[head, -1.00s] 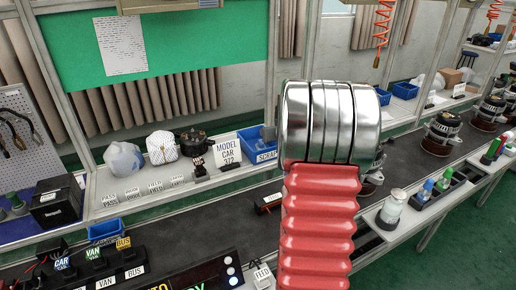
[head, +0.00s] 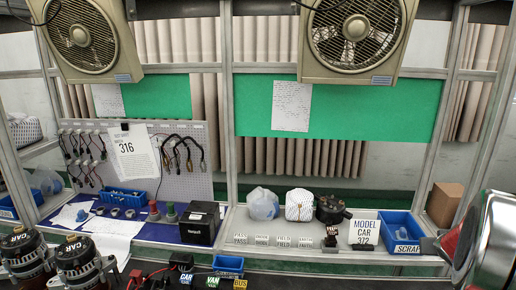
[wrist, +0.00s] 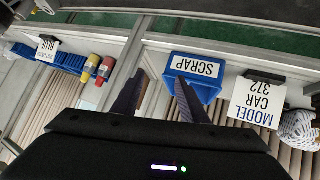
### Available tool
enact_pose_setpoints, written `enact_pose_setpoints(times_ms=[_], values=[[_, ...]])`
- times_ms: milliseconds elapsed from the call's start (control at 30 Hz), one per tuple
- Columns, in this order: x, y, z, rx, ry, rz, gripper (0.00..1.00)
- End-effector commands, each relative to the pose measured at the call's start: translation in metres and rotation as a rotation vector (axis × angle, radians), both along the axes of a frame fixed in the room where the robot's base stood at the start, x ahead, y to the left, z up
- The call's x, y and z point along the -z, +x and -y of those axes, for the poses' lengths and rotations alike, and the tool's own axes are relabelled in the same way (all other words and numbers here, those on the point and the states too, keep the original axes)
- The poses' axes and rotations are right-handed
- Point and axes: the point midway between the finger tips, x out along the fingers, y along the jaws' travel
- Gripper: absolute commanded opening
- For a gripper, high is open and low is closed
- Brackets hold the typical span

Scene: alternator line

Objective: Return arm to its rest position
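My gripper (wrist: 160,95) shows in the wrist view with its two dark fingers apart and nothing held between them. Beyond the fingertips is a blue bin labelled SCRAP (wrist: 196,76), near the right finger; I cannot tell the distance. The gripper itself is outside the head view.
In the head view the scrap bin (head: 401,232) and MODEL CAR 372 sign (head: 364,232) stand on the shelf near my arm. A cardboard box (head: 444,205) is behind. Alternators (head: 84,262) stand lower left. Two fans (head: 352,35) hang above.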

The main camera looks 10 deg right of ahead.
Motion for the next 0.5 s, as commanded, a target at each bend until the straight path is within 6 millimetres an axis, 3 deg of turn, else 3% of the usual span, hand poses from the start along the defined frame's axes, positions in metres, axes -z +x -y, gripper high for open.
enact_pose_setpoints(times_ms=[167, 500], values=[[0.003, -0.039, -0.028, 0.078, 0.02, -0.134, 0.4], [-0.011, -0.082, -0.141, 0.081, 0.124, -0.326, 0.4]])
